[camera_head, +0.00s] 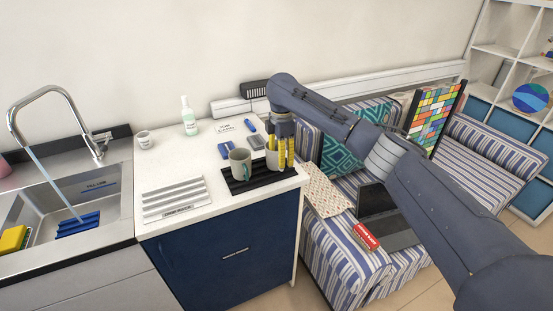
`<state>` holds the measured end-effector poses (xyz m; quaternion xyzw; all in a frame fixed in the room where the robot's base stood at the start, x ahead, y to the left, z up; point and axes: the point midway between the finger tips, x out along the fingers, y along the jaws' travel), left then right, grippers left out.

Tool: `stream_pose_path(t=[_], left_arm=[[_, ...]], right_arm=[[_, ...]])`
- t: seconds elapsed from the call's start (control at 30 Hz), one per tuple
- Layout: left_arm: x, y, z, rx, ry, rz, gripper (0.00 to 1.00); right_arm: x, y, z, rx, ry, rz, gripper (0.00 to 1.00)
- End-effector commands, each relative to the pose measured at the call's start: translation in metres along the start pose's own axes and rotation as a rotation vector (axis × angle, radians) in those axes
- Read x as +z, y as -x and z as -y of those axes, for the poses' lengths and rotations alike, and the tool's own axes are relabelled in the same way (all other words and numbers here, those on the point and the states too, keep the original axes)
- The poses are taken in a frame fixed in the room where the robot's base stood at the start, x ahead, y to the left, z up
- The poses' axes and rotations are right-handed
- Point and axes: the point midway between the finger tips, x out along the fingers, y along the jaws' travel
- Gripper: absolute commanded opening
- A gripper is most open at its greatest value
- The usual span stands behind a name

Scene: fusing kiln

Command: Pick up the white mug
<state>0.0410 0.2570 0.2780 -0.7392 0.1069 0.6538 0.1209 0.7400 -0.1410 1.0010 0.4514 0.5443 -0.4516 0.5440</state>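A pale off-white mug (271,158) stands at the back of a black ribbed mat (262,180) on the right end of the white counter. My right gripper (286,160) points down at this mug's right side, with its yellow fingers close together. The fingers overlap the mug in view, and I cannot tell whether they grip it. A grey-green mug (240,165) stands just left of it on the mat. A small white cup (144,140) with dark marking stands at the back left of the counter. My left gripper is not in view.
A white ribbed rack (174,198) is at the front left. A sink (75,200) with running water is left; a striped sofa (345,255) is right.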

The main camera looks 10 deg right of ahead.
Motion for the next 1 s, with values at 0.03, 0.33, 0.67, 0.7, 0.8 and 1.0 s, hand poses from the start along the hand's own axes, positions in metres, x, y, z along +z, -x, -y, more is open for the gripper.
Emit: stream_pose_path(t=[0.03, 0.33, 0.67, 0.7, 0.8, 1.0], left_arm=[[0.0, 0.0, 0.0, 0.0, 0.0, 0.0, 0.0], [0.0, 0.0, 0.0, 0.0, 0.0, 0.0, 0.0], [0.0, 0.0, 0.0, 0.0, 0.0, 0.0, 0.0], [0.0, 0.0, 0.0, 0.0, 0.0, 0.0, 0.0], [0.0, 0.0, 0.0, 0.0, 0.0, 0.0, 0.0], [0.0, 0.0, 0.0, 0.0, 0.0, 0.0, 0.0]], right_arm=[[0.0, -0.006, 0.001, -0.001, -0.001, 0.0, 0.58], [0.0, -0.019, 0.0, 0.001, 0.0, -0.001, 0.58], [0.001, -0.019, 0.0, 0.001, 0.0, 0.0, 0.41], [0.001, -0.019, 0.0, 0.001, 0.0, 0.0, 0.37], [0.0, -0.019, 0.0, 0.001, 0.0, 0.0, 0.25], [0.0, -0.019, 0.0, 0.001, 0.0, 0.0, 0.02]])
